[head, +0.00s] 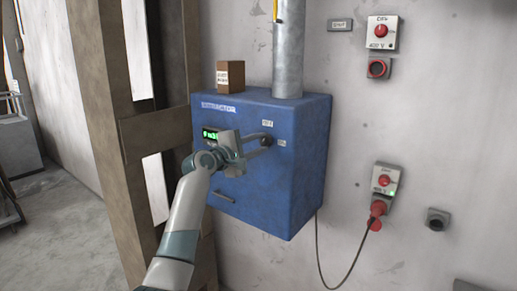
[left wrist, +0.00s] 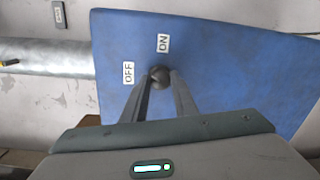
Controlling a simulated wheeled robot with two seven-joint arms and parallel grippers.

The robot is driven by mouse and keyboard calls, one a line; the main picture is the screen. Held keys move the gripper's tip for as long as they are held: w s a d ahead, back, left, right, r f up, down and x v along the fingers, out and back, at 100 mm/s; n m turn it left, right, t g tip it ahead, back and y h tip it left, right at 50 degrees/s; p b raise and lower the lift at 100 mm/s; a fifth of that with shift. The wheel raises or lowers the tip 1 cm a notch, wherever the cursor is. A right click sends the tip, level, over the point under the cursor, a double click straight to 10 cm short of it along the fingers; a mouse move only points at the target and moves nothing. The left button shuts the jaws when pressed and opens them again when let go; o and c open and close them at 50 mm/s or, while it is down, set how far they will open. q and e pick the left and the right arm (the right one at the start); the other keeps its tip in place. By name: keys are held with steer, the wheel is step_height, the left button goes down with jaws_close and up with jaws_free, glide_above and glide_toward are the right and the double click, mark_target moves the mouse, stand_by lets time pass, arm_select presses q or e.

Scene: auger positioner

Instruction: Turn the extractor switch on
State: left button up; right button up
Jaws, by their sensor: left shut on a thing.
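The extractor is a blue wall box (head: 293,190) with a green-lit display (head: 210,134) on its front. Its dark round switch knob (left wrist: 159,73) lies between the OFF label (left wrist: 128,72) and the ON label (left wrist: 163,43) in the left wrist view. My left gripper (head: 265,142) reaches the box front from the left in the head view. Its two fingertips (left wrist: 161,80) are shut on the switch knob. The fingers partly cover the knob, and I cannot tell which label it points to. My right gripper is not in view.
A metal pipe (head: 288,50) rises from the box top beside a small brown box (head: 230,77). Red-knobbed switch units (head: 381,32) and a plugged socket with a cable (head: 377,210) are on the wall at right. A wooden post (head: 100,70) stands left.

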arm_select(q)
steer(key=m+b, duration=0.3)
steer(key=m, duration=0.3)
steer(key=shift+f, duration=0.2)
steer(key=m+b, duration=0.2)
steer(key=m, duration=0.3)
steer(key=shift+y, duration=0.4)
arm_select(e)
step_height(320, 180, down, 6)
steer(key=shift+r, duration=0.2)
arm_select(q)
steer(key=shift+m, duration=0.3)
steer(key=o, duration=1.1)
steer(key=shift+r, duration=0.1)
steer(key=shift+c, duration=0.2)
steer(key=shift+s, duration=0.1)
